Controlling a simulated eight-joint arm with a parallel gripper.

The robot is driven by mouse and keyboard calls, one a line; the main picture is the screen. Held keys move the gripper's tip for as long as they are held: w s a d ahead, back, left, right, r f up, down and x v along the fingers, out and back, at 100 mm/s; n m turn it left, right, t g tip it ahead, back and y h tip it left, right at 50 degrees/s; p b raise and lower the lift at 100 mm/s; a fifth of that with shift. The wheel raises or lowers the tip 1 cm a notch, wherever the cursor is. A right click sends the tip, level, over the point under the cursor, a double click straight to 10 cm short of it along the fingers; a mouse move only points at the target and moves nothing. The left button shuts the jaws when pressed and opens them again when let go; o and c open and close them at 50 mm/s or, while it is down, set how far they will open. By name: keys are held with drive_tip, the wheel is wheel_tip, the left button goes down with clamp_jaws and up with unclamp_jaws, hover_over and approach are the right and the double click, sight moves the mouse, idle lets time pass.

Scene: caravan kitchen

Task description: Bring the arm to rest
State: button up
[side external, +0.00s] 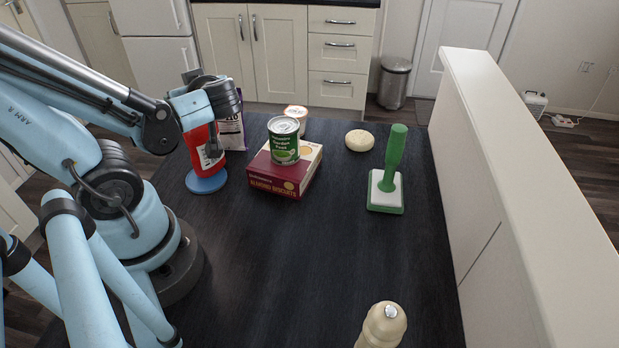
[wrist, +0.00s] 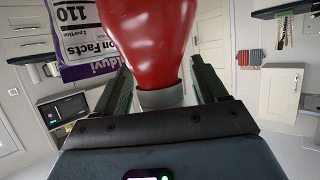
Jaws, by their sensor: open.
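My gripper (side external: 212,146) is at the left of the dark table, at a red bottle (side external: 199,142) with a white label, which stands upright on a round blue base (side external: 206,182). In the wrist view, my gripper (wrist: 160,68) has its two fingers wide apart. The red bottle (wrist: 150,38) shows between them, with a pale grey part of it at the near end. There are gaps between that part and both fingers. The arm is bent over the table's left side.
A green can (side external: 284,145) stands on a red biscuit box (side external: 275,180), right of the bottle. A purple-and-white packet (side external: 232,132) is behind it. The table's middle front is clear.

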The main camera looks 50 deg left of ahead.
drive_tip(key=shift+f, duration=0.2)
idle(0.3)
drive_tip(key=shift+d+f, duration=0.1)
drive_tip(key=shift+f, duration=0.1)
drive_tip(key=shift+v, duration=3.75)
drive_tip(key=shift+x, duration=3.85)
drive_tip(key=shift+d+r, duration=0.1)
drive_tip(key=shift+r, duration=2.05)
drive_tip(key=w+d+r, duration=0.3)
drive_tip(key=d+r, duration=0.4)
drive_tip(key=d, duration=0.4)
wheel_tip(320, 180, up, 8)
drive_tip(key=shift+w, duration=0.15)
